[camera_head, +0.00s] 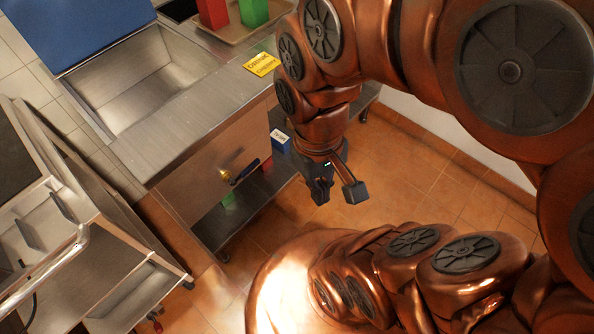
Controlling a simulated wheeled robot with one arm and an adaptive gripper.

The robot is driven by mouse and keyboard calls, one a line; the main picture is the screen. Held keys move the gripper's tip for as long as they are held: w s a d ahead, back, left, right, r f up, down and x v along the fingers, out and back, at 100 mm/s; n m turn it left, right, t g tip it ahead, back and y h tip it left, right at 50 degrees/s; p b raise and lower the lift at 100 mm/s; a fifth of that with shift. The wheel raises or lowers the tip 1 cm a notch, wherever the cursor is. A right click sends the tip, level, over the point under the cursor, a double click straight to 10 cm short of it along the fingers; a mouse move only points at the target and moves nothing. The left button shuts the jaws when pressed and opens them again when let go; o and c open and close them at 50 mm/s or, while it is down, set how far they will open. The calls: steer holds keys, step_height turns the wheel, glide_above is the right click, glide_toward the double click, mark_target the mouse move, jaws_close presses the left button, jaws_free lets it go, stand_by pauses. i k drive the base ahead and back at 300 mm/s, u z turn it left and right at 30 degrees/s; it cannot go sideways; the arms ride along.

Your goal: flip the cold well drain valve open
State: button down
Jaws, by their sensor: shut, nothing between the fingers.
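The drain valve (225,174) is a small brass fitting on the front face of the steel counter. Its dark lever handle (245,171) sticks out and slants up to the right. The cold well (148,80) is the empty steel basin set in the counter top above it. My gripper (320,198) hangs at the end of my copper-coloured arm, pointing down, to the right of the valve handle and apart from it. It is shut and holds nothing.
A yellow sign (262,64) and a tray (228,33) with a red and a green block lie on the counter. A steel unit (75,215) stands at the left. Tiled floor (420,185) is open at the right.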

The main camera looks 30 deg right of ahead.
mark_target(233, 182)
steer(key=z, duration=0.25)
steer(key=k, duration=1.4)
steer(key=u, duration=1.25)
steer(key=k, duration=0.3)
steer(key=u, duration=0.3)
